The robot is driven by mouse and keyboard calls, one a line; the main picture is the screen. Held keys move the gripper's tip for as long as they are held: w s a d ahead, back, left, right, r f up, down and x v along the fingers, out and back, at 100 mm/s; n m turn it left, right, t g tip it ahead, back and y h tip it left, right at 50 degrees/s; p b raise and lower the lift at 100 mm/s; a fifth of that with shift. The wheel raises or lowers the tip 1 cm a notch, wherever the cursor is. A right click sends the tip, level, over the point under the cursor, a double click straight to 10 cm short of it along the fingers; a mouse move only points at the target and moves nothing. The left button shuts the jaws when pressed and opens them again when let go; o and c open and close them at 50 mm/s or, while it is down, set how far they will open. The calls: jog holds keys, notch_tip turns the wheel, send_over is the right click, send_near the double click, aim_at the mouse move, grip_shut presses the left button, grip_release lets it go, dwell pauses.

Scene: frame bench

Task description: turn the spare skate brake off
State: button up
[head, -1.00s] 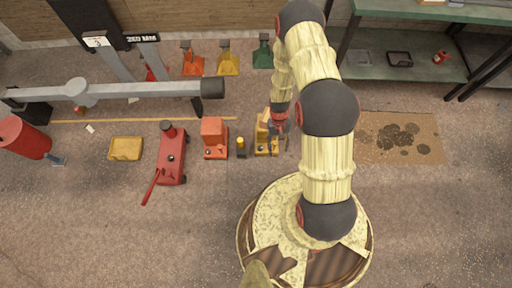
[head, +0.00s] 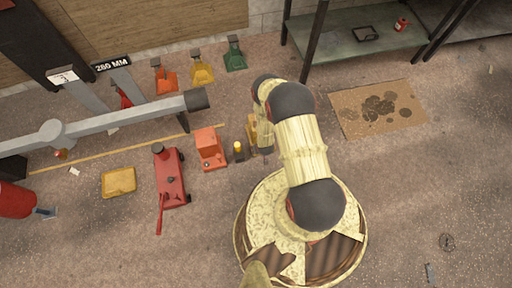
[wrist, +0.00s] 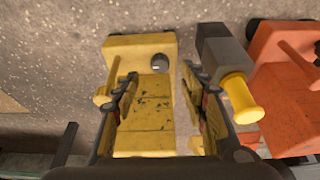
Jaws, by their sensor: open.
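A yellow skate (wrist: 150,85) with worn paint fills the middle of the wrist view. A yellow lever (wrist: 106,88) with a knob stands at its left side, and a round grey fitting shows near its far end. My gripper (wrist: 161,98) is open over the skate, with one finger at each side and nothing clasped. The left finger is close beside the lever; I cannot tell if they touch. In the head view, the yellow skate (head: 252,129) is mostly hidden by my arm, which also hides the gripper. No label shows which skate is the spare.
A grey block with a yellow knob (wrist: 242,100) stands right of the yellow skate, close to my right finger. Beyond it is an orange skate (wrist: 285,90) with its own lever. A red jack (head: 170,178) and a yellow tray (head: 118,182) lie farther left. Floor beside the cardboard mat (head: 350,125) is clear.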

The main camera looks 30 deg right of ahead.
jog(key=b+x, duration=0.1)
jog(key=x, duration=0.1)
jog(key=b+x, duration=0.1)
jog(key=x, duration=0.1)
jog(key=b+x, duration=0.1)
jog(key=x, duration=0.2)
jog(key=shift+w, duration=0.3)
jog(key=shift+w+d+f+b, duration=0.15)
jog(key=shift+w+f+b, duration=0.1)
jog(key=shift+b, duration=0.1)
jog(key=shift+c, duration=1.2)
grip_shut()
